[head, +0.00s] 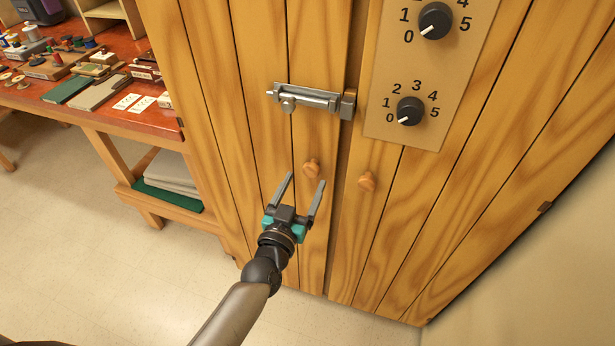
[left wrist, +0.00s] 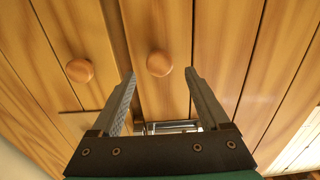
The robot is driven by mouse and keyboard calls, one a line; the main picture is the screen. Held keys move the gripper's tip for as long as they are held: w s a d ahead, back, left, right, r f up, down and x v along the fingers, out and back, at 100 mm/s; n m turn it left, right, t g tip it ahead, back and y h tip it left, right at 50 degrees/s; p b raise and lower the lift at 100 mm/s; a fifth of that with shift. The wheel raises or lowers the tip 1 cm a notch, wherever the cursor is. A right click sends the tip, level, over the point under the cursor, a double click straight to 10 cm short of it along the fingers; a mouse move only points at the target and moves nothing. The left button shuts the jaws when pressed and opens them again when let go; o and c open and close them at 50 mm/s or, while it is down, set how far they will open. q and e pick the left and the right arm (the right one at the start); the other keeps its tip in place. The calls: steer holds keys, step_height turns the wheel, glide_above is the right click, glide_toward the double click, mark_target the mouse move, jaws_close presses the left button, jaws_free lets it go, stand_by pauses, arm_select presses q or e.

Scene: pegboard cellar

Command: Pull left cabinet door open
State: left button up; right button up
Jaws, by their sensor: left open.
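The left cabinet door (head: 235,90) is shut and has a round wooden knob (head: 311,168) near its right edge. My left gripper (head: 306,178) is open and empty, with its fingers pointing up at this knob. In the left wrist view, which looks upside down, the knob (left wrist: 160,63) sits between the fingertips and a little beyond them. A metal slide bolt (head: 310,98) is fixed on the left door above the knob. Its right end is at a bracket (head: 348,104) by the seam; I cannot tell whether the rod is inside. My right gripper is not in view.
The right cabinet door (head: 420,215) is shut, with its own knob (head: 367,181) close by. A panel (head: 425,75) with two numbered dials is on it. A red-topped workbench (head: 110,115) with small goods stands left of the cabinet. The floor in front is clear.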

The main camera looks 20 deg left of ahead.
mark_target(310, 171)
arm_select(q)
steer(key=shift+w, duration=1.55)
jaws_close()
